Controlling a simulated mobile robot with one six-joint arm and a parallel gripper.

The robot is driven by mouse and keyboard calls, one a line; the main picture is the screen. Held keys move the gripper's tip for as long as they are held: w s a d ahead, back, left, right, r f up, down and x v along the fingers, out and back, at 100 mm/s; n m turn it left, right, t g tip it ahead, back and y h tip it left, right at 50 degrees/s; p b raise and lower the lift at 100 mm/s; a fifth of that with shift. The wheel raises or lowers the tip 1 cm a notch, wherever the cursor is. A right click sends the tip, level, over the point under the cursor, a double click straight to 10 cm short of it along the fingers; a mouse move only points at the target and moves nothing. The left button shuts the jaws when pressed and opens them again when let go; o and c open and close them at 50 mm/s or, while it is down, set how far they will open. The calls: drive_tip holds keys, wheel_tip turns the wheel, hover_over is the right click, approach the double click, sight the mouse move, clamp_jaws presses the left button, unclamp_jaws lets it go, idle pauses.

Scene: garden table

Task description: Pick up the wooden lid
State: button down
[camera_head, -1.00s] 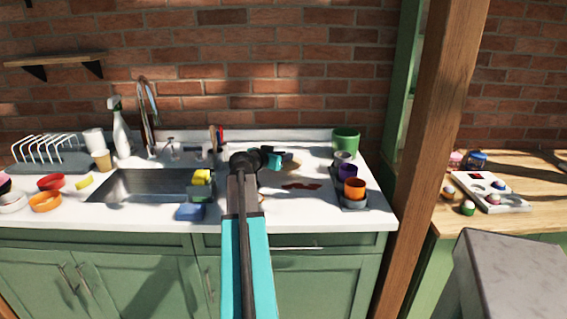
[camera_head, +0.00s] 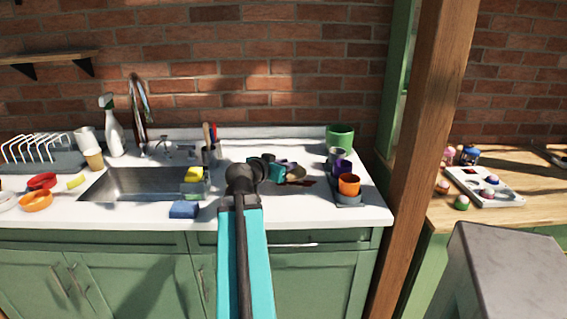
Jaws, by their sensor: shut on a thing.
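My gripper (camera_head: 281,170) is over the white counter, right of the sink, with its teal body partly hidden behind my dark arm joint. It is shut on a small tan-brown piece at its right side, which appears to be the wooden lid (camera_head: 298,174). The lid is small in view and its near side is in shade. I cannot tell whether it is clear of the counter.
A tray with purple and orange cups (camera_head: 349,185) and a green pot (camera_head: 340,137) stand to the right. A utensil holder (camera_head: 211,151), yellow sponge (camera_head: 194,174) and blue sponge (camera_head: 184,209) are left, by the sink (camera_head: 140,184). A wooden post (camera_head: 425,150) stands farther right.

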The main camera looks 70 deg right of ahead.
sight(290, 180)
drive_tip(key=shift+s+a, duration=0.5)
drive_tip(key=shift+a, duration=0.3)
drive_tip(key=shift+f+b, duration=0.1)
drive_tip(key=shift+b, duration=1.15)
drive_tip(key=b, duration=0.3)
drive_tip(key=shift+s+a, duration=0.3)
drive_tip(key=shift+s+a+b, duration=0.15)
drive_tip(key=shift+b, duration=0.85)
drive_tip(key=shift+s+a+b, duration=0.1)
drive_tip(key=shift+a+b, duration=0.15)
drive_tip(key=shift+b, duration=0.45)
drive_tip(key=shift+s+a+r+b, duration=0.15)
drive_tip(key=shift+a+r+b, duration=0.15)
drive_tip(key=shift+b, duration=0.4)
